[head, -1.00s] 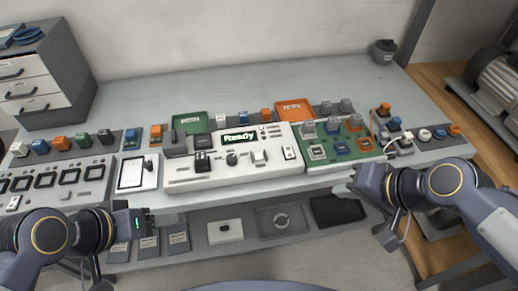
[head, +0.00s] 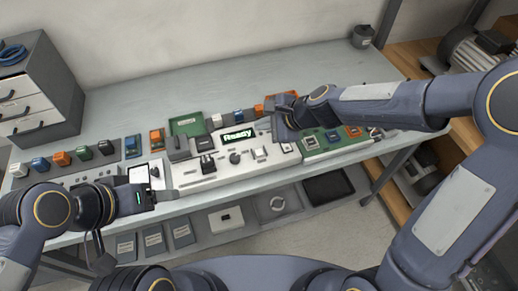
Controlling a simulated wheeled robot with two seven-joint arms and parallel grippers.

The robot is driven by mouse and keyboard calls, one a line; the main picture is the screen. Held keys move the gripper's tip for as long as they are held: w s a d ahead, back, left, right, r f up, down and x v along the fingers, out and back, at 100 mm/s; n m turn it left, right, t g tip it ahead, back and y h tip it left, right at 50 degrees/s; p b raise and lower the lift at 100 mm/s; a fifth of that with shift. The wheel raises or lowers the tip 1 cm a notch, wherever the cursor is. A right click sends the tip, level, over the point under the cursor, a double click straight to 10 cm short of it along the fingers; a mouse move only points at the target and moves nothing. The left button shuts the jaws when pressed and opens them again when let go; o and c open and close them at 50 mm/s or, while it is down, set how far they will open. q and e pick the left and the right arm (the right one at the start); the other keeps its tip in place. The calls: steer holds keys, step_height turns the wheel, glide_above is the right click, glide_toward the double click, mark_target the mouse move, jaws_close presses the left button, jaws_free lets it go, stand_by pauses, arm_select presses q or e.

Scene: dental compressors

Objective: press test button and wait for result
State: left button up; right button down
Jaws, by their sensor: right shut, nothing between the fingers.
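The white test console (head: 215,172) lies on the bench, with its dark screen (head: 238,135) reading "Ready" in green. A knob (head: 208,167), a pale raised block (head: 259,153) and a small switch (head: 287,147) sit on its face. Which control is the test button, I cannot tell. My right gripper (head: 279,138) is shut and empty, pointing down over the console's right end and hiding part of it. Whether it touches is unclear. My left gripper (head: 170,195) is low at the bench's front edge, left of the console; its finger gap is not clear.
A green board with sockets (head: 345,140) adjoins the console's right, partly behind my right arm. A green tray (head: 188,124) and several small coloured blocks line the back. A drawer cabinet (head: 40,95) stands left.

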mark_target(263, 153)
step_height(263, 153, down, 9)
steer(key=b, duration=0.8)
steer(key=shift+r, duration=0.1)
steer(key=shift+b, duration=0.3)
stand_by(1.6)
steer(key=shift+f, duration=0.4)
steer(key=shift+f+b, duration=0.45)
steer(key=shift+b, duration=0.25)
stand_by(0.5)
steer(key=shift+r+p, duration=0.9)
